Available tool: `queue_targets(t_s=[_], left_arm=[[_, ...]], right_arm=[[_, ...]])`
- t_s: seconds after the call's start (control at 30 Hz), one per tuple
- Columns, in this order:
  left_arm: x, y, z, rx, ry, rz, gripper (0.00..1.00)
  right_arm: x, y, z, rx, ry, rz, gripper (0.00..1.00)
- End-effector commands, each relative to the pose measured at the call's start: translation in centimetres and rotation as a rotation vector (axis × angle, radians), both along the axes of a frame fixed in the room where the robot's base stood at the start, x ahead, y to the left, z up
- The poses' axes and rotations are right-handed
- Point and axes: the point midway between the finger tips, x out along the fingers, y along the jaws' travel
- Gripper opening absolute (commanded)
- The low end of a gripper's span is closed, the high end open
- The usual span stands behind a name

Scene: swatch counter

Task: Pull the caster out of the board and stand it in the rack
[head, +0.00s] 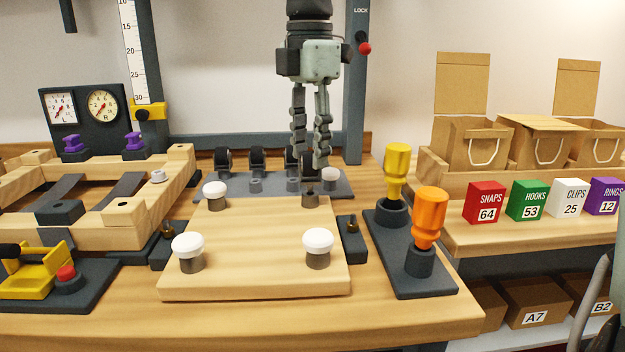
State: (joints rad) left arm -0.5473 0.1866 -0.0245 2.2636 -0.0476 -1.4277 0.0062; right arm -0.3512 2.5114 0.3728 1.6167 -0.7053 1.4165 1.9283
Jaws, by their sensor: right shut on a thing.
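The pale wooden board (250,265) lies on the bench. White-capped round feet stand at three of its corners: far left (215,193), near left (188,250) and near right (318,244). A grey socket (310,198) sits at the far right corner. My right gripper (311,163) points down over that corner, its fingers closed around a dark caster (308,158), which they mostly hide. I cannot tell whether its stem is clear of the socket. Behind is the dark rack (208,186), with several black-wheeled casters (222,160) standing in it. My left gripper is out of view.
A white-capped piece (331,176) stands on the rack's right, close to my fingers. Yellow (397,170) and orange (429,215) handled tools stand in a holder at right. Dark clamps (352,238) flank the board. A wooden frame (125,230) fills the left.

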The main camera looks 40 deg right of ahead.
Motion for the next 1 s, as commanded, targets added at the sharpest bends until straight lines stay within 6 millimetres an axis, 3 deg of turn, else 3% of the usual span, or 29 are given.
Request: queue_targets(t_s=[1.0], left_arm=[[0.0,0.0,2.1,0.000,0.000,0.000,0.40]], right_arm=[[0.0,0.0,2.9,0.000,0.000,0.000,0.04]])
